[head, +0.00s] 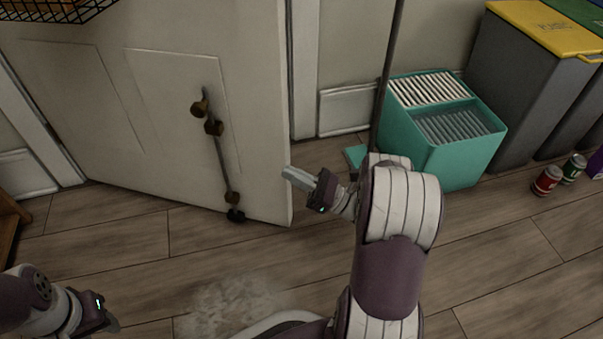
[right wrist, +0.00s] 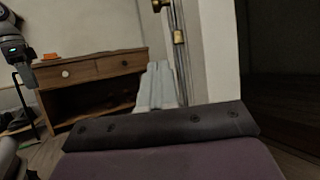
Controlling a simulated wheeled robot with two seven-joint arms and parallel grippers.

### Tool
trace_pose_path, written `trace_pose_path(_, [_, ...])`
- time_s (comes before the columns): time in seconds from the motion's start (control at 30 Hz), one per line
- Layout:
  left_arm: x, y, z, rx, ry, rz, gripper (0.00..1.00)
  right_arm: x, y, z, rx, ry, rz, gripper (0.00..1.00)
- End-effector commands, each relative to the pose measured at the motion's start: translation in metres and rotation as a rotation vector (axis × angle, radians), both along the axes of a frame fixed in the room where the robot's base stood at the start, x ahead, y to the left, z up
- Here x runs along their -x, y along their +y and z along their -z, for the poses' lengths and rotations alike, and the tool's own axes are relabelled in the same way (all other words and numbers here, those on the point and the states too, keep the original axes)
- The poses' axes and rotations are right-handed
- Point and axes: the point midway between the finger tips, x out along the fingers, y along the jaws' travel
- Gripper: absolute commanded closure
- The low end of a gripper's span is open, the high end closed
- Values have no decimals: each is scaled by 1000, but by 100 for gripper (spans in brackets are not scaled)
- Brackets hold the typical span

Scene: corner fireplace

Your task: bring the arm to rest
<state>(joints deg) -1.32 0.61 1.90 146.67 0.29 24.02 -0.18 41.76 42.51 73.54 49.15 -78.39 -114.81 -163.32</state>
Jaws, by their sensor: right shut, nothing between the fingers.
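My right gripper (head: 292,177) is shut and empty. It is held above the floor, its tips close to the edge of a white door in the head view. In the right wrist view its pale fingers (right wrist: 158,85) lie together. My left gripper (head: 108,322) is at the bottom left of the head view, low in the frame and partly cut off. It also shows at the upper left of the right wrist view (right wrist: 22,70). I cannot tell whether its jaws are open.
The white door (head: 170,110) stands left of my right gripper. A teal bucket (head: 470,165) and a dark pole (head: 390,60) are to the right. Grey bins (head: 520,95), a red can (head: 547,180) and a green can (head: 573,168) stand farther right. A pale dusty patch (head: 230,303) marks the wooden floor.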

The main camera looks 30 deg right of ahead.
Motion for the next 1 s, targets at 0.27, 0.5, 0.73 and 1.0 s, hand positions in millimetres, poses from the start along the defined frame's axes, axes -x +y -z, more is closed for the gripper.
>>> trace_pose_path(0.27, [0,0,1,0,1,0,57,13,-13,10,2,-2,0,100])
trace_pose_path(0.5, [0,0,1,0,1,0,57,13,-12,10,2,0,0,100])
trace_pose_path(0.73, [0,0,1,0,0,0,57,13,-12,10,0,2,-2,100])
trace_pose_path(1.0, [0,0,1,0,1,0,57,-29,-41,99,-497,834,86,100])
